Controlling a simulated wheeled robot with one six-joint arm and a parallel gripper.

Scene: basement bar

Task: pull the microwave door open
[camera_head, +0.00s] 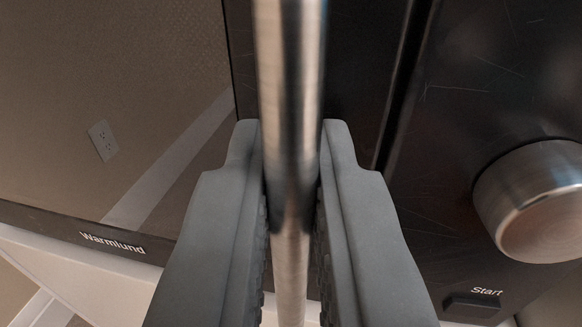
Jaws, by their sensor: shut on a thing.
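The microwave door (110,130) fills the left of the view, with a dark glossy face that reflects a wall and an outlet. Its metal bar handle (291,60) runs upright through the middle of the picture. My gripper (291,160) is shut on the handle, one grey finger on each side of the bar. The fingers hide part of the door's lower edge. A dark gap line runs to the right of the handle, between the door and the control panel; I cannot tell if the door is ajar.
The black control panel (470,90) lies to the right. A round metal knob (535,205) sticks out of it, close to my right finger. A Start button (472,307) sits below the knob. A pale surface (75,268) shows below the door at the lower left.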

